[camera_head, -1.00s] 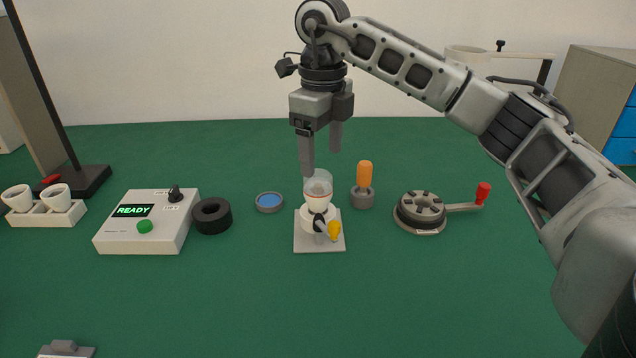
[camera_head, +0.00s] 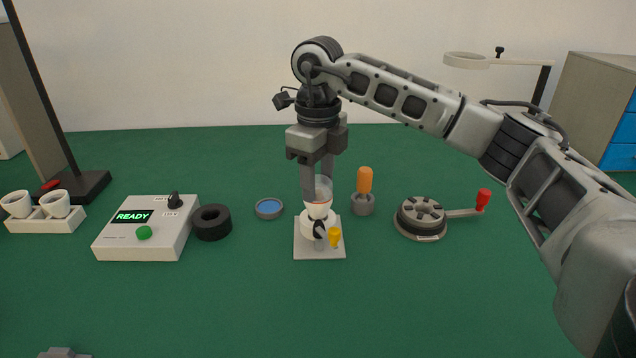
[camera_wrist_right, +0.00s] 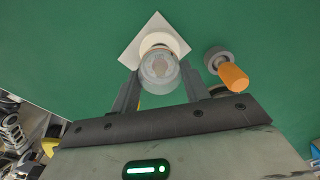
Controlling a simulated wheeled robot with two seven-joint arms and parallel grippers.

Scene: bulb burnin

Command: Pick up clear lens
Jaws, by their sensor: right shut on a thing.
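The clear lens (camera_head: 323,189) is a see-through cup sitting on top of the white bulb holder (camera_head: 312,226), which stands on a square grey plate. My right gripper (camera_head: 318,190) is over the holder, pointing down, with its fingers on both sides of the lens and shut on it. In the right wrist view the clear lens (camera_wrist_right: 160,72) shows between the two fingers (camera_wrist_right: 158,90), with the white holder beyond it. One finger hides part of the lens in the head view.
An orange-handled tool (camera_head: 364,180) stands in a grey cup close right of the holder. A blue-centred ring (camera_head: 268,208), black ring (camera_head: 211,222) and READY box (camera_head: 148,228) lie to the left. A round fixture with a red-knobbed crank (camera_head: 422,218) is right.

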